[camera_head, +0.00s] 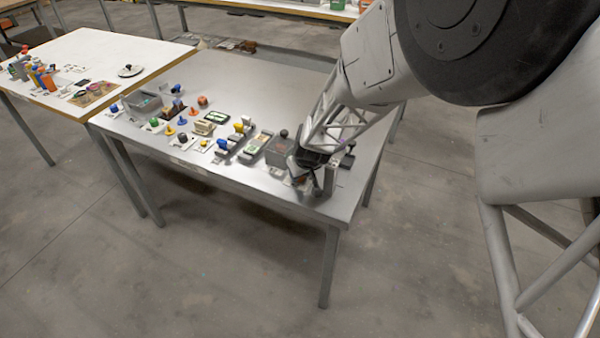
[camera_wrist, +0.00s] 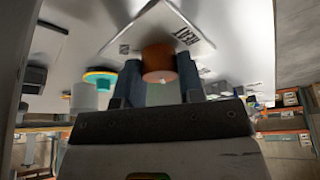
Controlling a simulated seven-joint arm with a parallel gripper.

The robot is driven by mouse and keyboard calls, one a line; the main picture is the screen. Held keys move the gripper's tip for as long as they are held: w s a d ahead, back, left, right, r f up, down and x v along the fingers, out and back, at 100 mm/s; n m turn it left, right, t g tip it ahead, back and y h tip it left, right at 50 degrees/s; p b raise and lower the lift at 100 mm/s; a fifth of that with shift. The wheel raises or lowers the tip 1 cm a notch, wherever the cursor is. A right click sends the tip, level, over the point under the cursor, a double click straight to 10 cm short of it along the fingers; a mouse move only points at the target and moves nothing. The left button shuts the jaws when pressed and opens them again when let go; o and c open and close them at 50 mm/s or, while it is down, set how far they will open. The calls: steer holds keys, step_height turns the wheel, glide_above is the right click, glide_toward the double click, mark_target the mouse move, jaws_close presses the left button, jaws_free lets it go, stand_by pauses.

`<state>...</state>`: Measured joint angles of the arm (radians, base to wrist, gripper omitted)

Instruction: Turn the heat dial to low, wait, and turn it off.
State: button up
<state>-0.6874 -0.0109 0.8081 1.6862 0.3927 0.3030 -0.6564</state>
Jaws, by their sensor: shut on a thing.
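The heat dial (camera_wrist: 158,58) is a round orange-brown knob on a pale plate (camera_wrist: 188,22) marked HEAT, in the wrist view. A small pale mark shows on the dial's near side; I cannot tell which setting it is on. My gripper (camera_wrist: 160,76) has one dark finger on each side of the dial and is shut on it. In the head view my gripper (camera_head: 306,182) is down at the front right corner of the grey table and hides most of the dial and its plate.
The grey table (camera_head: 262,85) carries several knobs, blocks and small devices left of my gripper. A grey box (camera_head: 281,150) stands close behind it, and a dark knobbed part (camera_head: 348,156) stands to its right. The table's back half is clear. A white table (camera_head: 95,48) stands at left.

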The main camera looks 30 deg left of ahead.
stand_by(0.4)
steer(key=o, duration=0.9)
steer(key=shift+r, duration=0.15)
steer(key=v, duration=0.7)
steer(key=shift+s+d+r, duration=0.1)
steer(key=shift+r, duration=0.15)
